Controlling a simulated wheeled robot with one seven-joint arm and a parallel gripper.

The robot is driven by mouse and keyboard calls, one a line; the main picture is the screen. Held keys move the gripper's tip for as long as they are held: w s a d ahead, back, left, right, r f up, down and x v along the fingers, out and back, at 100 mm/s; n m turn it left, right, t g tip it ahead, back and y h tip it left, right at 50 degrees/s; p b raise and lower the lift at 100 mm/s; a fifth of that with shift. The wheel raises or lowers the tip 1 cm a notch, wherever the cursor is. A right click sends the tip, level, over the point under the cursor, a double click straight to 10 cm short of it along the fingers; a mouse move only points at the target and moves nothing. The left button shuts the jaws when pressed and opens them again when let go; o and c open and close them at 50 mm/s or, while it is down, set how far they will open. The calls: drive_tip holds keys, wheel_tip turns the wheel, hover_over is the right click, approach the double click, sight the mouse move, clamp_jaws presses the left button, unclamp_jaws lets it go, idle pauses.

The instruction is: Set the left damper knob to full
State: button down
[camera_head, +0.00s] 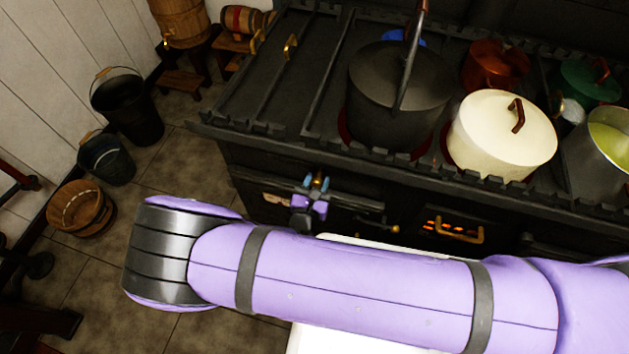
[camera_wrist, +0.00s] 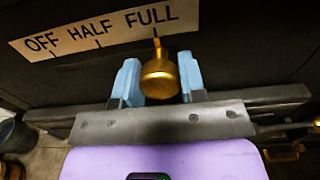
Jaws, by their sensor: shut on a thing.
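The brass damper knob (camera_wrist: 160,78) is on the dark stove front in the wrist view. Its narrow pointer is up, in line with the mark under FULL on the pale label plate (camera_wrist: 95,33), which reads OFF, HALF, FULL from left to right. My gripper (camera_wrist: 161,82) is shut on the knob, with one blue finger on each side. In the head view my gripper (camera_head: 317,184) is at the stove's front, left part, with the brass knob (camera_head: 318,180) between its fingertips. My forearm hides part of the stove front below.
The black stove (camera_head: 260,85) carries a large dark pot (camera_head: 385,95), a cream pot (camera_head: 500,135) and other pots above my arm. A glowing grate (camera_head: 452,228) is to the right. Buckets (camera_head: 127,108) stand on the tiled floor at left.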

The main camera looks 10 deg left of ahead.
drive_tip(key=shift+d, duration=0.2)
drive_tip(key=c, duration=0.7)
unclamp_jaws()
drive_tip(key=shift+d, duration=0.1)
drive_tip(key=s, duration=1)
drive_tip(key=shift+s+a, duration=0.4)
drive_tip(key=shift+a, duration=0.05)
